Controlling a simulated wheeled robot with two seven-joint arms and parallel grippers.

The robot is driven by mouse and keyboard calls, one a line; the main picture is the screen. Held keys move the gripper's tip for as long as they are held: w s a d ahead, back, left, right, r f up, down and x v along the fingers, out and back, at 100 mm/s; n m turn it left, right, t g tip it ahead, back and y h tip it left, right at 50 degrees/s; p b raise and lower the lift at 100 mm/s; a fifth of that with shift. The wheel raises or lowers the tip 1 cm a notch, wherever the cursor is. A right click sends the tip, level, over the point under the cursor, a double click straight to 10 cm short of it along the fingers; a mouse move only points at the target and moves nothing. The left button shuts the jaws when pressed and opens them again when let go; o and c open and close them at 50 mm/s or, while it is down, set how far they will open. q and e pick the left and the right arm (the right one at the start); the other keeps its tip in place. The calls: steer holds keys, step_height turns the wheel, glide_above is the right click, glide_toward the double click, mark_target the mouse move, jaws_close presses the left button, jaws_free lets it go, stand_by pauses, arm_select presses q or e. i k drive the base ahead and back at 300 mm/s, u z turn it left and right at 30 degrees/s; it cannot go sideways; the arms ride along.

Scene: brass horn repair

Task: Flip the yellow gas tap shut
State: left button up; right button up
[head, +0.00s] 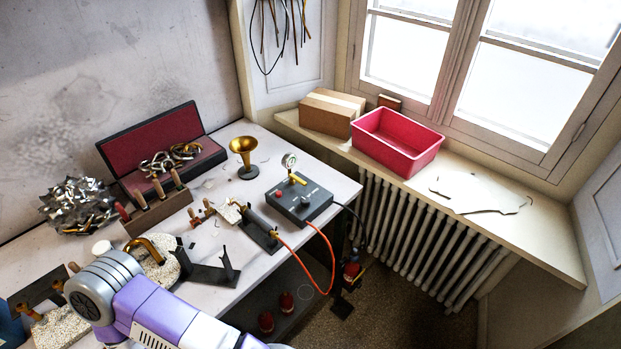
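The yellow gas tap (297,178) is a small lever on the dark control box (299,201), near the right edge of the workbench. It slants across the back part of the box top, just below a round gauge (289,160). I cannot tell from its angle whether it is open or shut. A red knob shows on the box's left side. An orange hose (325,247) and a black hose (355,215) run from the box. A purple and grey arm link of mine crosses the bottom left. Neither of my grippers is in view.
On the workbench (325,175) stand a brass bell (243,152), a torch on a stand (258,230), a tool rack (155,208), an open red-lined case (160,145) and crumpled metal (78,203). A pink bin (397,142) and cardboard box (331,112) sit on the windowsill.

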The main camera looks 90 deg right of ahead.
mark_target(293, 177)
steer(key=z, duration=2.6)
steer(key=k, duration=0.35)
steer(key=z, duration=0.3)
steer(key=i, duration=0.5)
steer(key=k, duration=0.5)
steer(key=z, duration=0.5)
steer(key=i, duration=0.75)
steer(key=u, duration=0.25)
